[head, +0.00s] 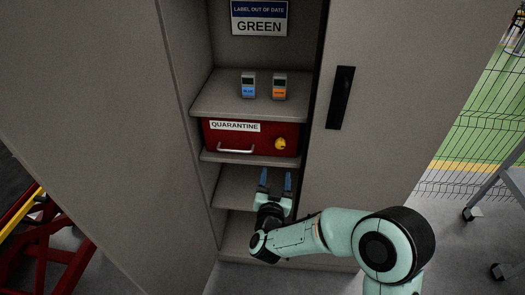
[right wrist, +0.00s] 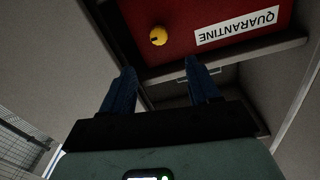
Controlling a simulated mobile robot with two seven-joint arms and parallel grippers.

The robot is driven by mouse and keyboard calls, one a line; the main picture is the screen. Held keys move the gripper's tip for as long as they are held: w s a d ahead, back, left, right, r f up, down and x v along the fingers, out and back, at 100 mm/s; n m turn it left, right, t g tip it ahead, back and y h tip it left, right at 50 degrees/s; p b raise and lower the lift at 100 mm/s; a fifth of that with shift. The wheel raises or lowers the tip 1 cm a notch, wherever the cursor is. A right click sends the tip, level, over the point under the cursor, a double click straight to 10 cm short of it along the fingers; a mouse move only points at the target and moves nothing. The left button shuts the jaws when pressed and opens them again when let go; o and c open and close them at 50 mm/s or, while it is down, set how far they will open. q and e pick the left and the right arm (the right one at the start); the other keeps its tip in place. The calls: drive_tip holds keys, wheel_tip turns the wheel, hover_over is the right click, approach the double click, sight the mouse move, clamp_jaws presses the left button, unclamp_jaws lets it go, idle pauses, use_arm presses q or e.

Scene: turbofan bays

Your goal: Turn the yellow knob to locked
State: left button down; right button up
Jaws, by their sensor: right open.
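The yellow knob (head: 280,144) is on the right part of the front of a red quarantine box (head: 255,142), which sits on a cabinet shelf. The knob also shows in the right wrist view (right wrist: 158,36), ahead of my fingers, with a dark mark on its face. I cannot tell which setting the mark points to. My right gripper (head: 275,181) is below the knob, in front of the lower shelf, with its blue fingers apart and empty. The fingers also show in the right wrist view (right wrist: 163,82), apart from the knob. My left gripper is not in view.
A blue-marked device (head: 248,86) and an orange-marked device (head: 279,87) stand on the shelf above the box. The cabinet door (head: 400,90) is on the right. The box has a pale handle (head: 236,149). A red frame (head: 55,250) stands at lower left.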

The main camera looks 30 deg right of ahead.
sight(280, 147)
drive_tip(key=x, duration=1.3)
drive_tip(key=shift+s, duration=0.1)
drive_tip(key=c, duration=1)
